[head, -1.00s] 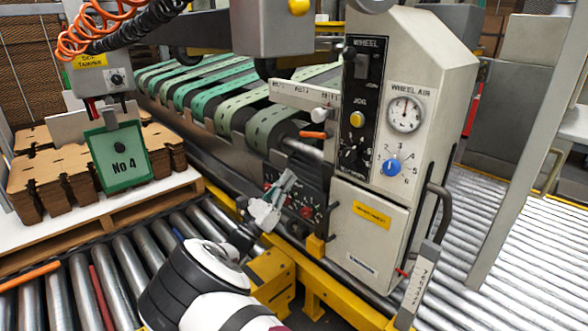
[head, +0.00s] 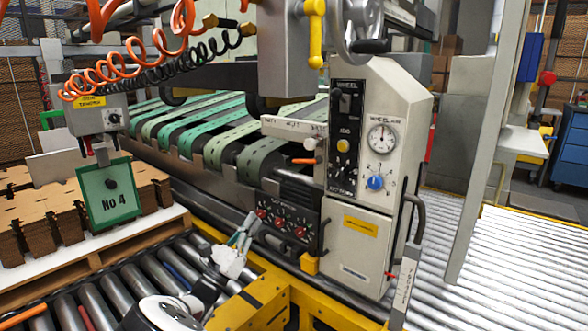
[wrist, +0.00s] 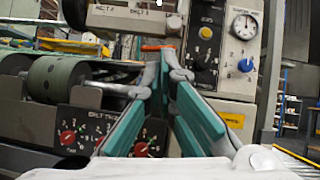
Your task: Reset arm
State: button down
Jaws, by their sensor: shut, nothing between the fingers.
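My gripper (head: 240,236) is in the lower middle of the head view, its fingers pointing up and away, in front of the small panel with red knobs (head: 283,222). In the wrist view my gripper (wrist: 165,62) shows its two grey and teal fingers coming together at the tips, with nothing between them. The control cabinet (head: 365,150), with its gauge, blue knob and yellow button, stands just right of the gripper. The gripper looks apart from the panel, though the exact gap is hard to tell.
A yellow frame (head: 262,300) runs below the gripper. Green belts (head: 215,125) lie behind it. A No 4 sign (head: 108,194) hangs by stacked cardboard (head: 40,215) on the left. Coiled hoses (head: 150,65) hang upper left. Bright rollers (head: 500,260) spread to the right.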

jog(key=s+d+r+m+g+h, duration=0.1)
jog(key=s+d+r+m+g, duration=0.15)
jog(key=d+m+g, duration=0.5)
jog(key=s+d+r+m+g+h, duration=0.1)
jog(key=s+d+r+m+g, duration=0.2)
jog(key=d, duration=0.8)
jog(key=s+d+r+m+g+h, duration=0.1)
jog(key=s+d+r+m+g, duration=0.2)
jog(key=d+g, duration=0.5)
jog(key=s+d+r+m+g+y, duration=0.1)
jog(key=s+d+m+g+y, duration=0.1)
jog(key=s+d+m+y, duration=0.35)
jog(key=s+d+r+m+g+y, duration=0.1)
jog(key=s+d+m+y, duration=0.2)
jog(key=s, duration=0.7)
jog(key=s+d+r+m+g+y, duration=0.1)
jog(key=s+d+m+y, duration=0.2)
jog(key=s, duration=0.7)
jog(key=s+a+f+m+t+y, duration=0.1)
jog(key=s+a+f+m+y, duration=0.2)
jog(key=s, duration=0.6)
jog(key=s+a+m+t+y, duration=0.1)
jog(key=s+a+m+y, duration=0.15)
jog(key=s+a, duration=0.4)
notch_tip(320, 180, up, 31)
jog(key=s+d+t+p, duration=0.2)
jog(key=t+p, duration=0.2)
jog(key=p, duration=2.5)
jog(key=shift+f, duration=0.2)
